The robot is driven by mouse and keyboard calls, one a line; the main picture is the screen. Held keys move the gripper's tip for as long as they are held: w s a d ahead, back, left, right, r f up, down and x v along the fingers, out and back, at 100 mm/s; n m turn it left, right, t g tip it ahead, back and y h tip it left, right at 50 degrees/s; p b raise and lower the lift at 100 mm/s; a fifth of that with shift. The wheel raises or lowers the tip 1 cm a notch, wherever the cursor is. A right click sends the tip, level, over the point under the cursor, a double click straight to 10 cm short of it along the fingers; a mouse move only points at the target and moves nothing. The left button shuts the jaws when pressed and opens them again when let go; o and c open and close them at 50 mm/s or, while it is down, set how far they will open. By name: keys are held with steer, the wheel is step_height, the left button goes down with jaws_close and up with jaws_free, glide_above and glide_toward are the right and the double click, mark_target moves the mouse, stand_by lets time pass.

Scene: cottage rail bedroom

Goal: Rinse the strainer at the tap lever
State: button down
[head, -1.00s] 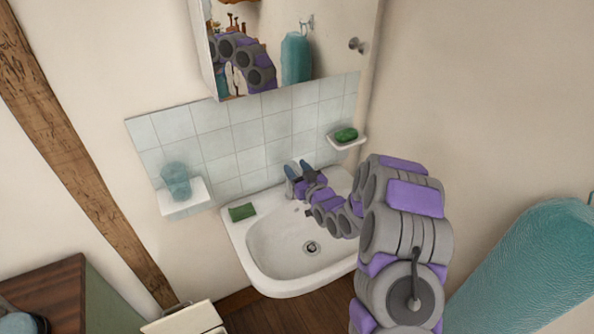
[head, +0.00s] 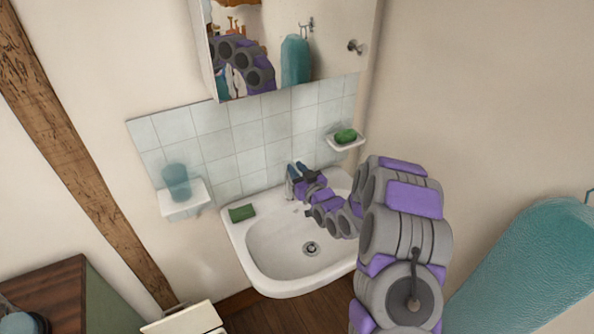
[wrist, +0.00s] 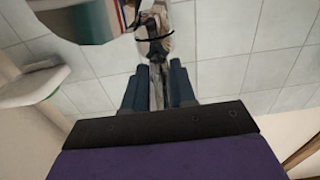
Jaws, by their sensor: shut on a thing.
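My gripper (head: 297,168) is at the back rim of the white washbasin, at the tap (head: 290,187). In the wrist view, its blue fingers (wrist: 157,72) are shut on a narrow metal bar (wrist: 158,92), which looks like the tap lever. The bar joins a shiny, reflective body (wrist: 154,30) beyond the fingertips. In the basin (head: 262,240), a round metal drain fitting (head: 311,248) shows at the bottom. I cannot tell whether it is the strainer, and no separate strainer shows. My arm hides the basin's right side. Running water cannot be made out.
A green block (head: 242,213) lies on the basin's left rim. A shelf (head: 187,203) with a teal cup (head: 177,181) is left, a soap dish (head: 346,145) right. A mirror cabinet (head: 290,45) hangs above. A teal towel (head: 525,275) hangs at the right.

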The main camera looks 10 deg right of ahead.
steer(key=shift+f, duration=0.1)
steer(key=shift+w+r+g+p, duration=0.1)
steer(key=shift+r+g+p, duration=0.25)
steer(key=shift+p, duration=0.4)
steer(key=shift+f, duration=0.2)
steer(key=c, duration=1.3)
jaws_free()
steer(key=shift+f, duration=0.1)
steer(key=o, duration=0.3)
steer(key=shift+w+f, duration=0.15)
steer(key=shift+w, duration=0.1)
steer(key=shift+o, duration=0.2)
steer(key=shift+s+a, duration=0.1)
